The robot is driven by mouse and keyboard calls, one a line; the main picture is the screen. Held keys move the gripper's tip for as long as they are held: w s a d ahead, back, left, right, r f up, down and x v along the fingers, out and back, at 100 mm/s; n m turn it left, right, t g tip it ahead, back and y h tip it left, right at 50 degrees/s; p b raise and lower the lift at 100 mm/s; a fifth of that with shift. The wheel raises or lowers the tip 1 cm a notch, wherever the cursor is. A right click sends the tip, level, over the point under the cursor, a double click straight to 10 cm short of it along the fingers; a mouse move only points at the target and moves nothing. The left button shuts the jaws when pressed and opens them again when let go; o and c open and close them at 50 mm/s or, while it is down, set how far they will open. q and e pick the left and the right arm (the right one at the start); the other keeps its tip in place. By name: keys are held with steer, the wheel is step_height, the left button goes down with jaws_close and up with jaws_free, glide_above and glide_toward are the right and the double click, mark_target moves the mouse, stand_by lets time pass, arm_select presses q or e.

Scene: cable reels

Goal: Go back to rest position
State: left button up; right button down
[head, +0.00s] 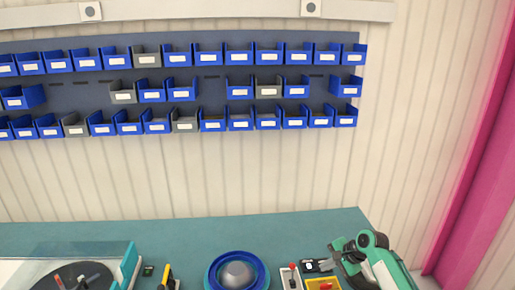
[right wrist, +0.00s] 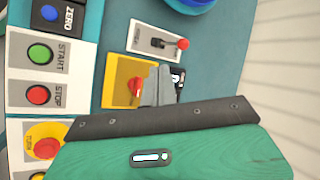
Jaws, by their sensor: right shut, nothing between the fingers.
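My right gripper (head: 337,263) is at the lower right of the head view, at the end of my green and grey arm, above the teal table (head: 300,228). In the right wrist view its grey fingers (right wrist: 154,88) are shut with nothing between them. A small black device (right wrist: 178,77) is just beyond the fingers. My left gripper is not in view.
A blue reel (head: 213,274) with a grey dome and a red-knobbed lever switch (head: 290,277) stand left of my right gripper. A clear-covered turntable (head: 70,278) is at the left. A button panel (right wrist: 15,68) runs along the wrist view's left. Blue and grey bins (head: 240,90) hang on the wall.

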steer(key=s+a+f+n+h, duration=0.1)
steer(key=s+a+f+n, duration=0.15)
steer(key=s, duration=0.45)
steer(key=s+a+f+n+h, duration=0.1)
steer(key=s+f+n, duration=0.2)
steer(key=s, duration=0.4)
steer(key=s+a+f+n, duration=0.2)
steer(key=s, duration=0.5)
steer(key=s+d+r+n+h, duration=0.1)
steer(key=s+r+n+h, duration=0.2)
steer(key=s, duration=0.8)
steer(key=s+d+r+n+h, duration=0.1)
steer(key=s+r+n, duration=0.25)
steer(key=s, duration=0.75)
step_height(320, 180, down, 32)
steer(key=g+b, duration=0.2)
steer(key=s+d+f+g+b, duration=0.1)
steer(key=s+d+f+b, duration=0.1)
steer(key=s+f, duration=1.7)
step_height(320, 180, down, 4)
steer(key=shift+s+d+r, duration=0.1)
steer(key=shift+s+d, duration=0.1)
steer(key=shift+d, duration=0.25)
